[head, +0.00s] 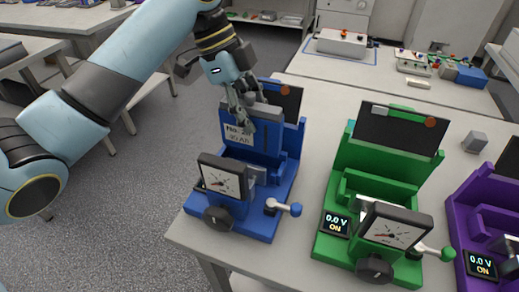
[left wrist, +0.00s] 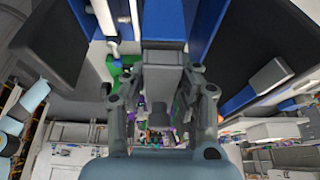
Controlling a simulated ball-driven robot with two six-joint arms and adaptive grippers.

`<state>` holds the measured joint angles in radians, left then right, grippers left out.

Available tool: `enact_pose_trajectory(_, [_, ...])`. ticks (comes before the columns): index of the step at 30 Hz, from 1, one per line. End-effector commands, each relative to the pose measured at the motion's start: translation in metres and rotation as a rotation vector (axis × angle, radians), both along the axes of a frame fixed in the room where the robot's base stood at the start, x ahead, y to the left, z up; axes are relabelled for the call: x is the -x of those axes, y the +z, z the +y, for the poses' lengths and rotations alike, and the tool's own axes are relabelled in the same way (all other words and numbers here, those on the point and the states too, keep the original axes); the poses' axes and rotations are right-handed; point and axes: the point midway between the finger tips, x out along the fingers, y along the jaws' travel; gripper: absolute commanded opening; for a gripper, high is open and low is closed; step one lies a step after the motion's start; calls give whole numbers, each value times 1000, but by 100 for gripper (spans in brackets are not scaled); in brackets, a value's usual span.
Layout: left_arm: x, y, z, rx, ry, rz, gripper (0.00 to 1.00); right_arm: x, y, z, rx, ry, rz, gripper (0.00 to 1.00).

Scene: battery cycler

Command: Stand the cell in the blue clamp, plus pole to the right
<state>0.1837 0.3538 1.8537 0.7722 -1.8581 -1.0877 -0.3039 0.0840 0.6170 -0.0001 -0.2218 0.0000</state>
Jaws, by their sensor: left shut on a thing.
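The cell (head: 239,133) is a blue block with a grey top and a white label, upright in the head view. It is at the back of the blue clamp (head: 258,222), in front of its dark back panel. My left gripper (head: 241,112) is shut on its top from above. The left wrist view shows the fingers (left wrist: 162,92) on both sides of a grey part, with blue beyond. I cannot tell whether the cell rests on the clamp's floor. Its poles are not clear. The clamp has a gauge, black knob and lever in front. My right gripper is not in view.
A green clamp (head: 335,228) with a gauge and a lit display stands to the right, and a purple one (head: 480,213) beyond it. A small grey block (head: 475,142) lies behind them. Another bench (head: 390,78) holds small devices. The table between the clamps is narrow.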

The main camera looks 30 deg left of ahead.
Motion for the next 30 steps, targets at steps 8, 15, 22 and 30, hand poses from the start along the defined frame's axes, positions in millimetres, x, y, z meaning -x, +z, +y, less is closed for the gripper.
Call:
enact_pose_trajectory(8, [0,-30,-1,0,0,-2,0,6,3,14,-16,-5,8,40])
enact_pose_trajectory(15, [0,-59,-1,1,0,-1,0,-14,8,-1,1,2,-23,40])
enact_pose_trajectory(22, [-1,-66,0,0,-2,-4,0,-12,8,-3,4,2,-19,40])
enact_pose_trajectory(30, [0,-69,0,0,-1,-1,38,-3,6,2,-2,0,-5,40])
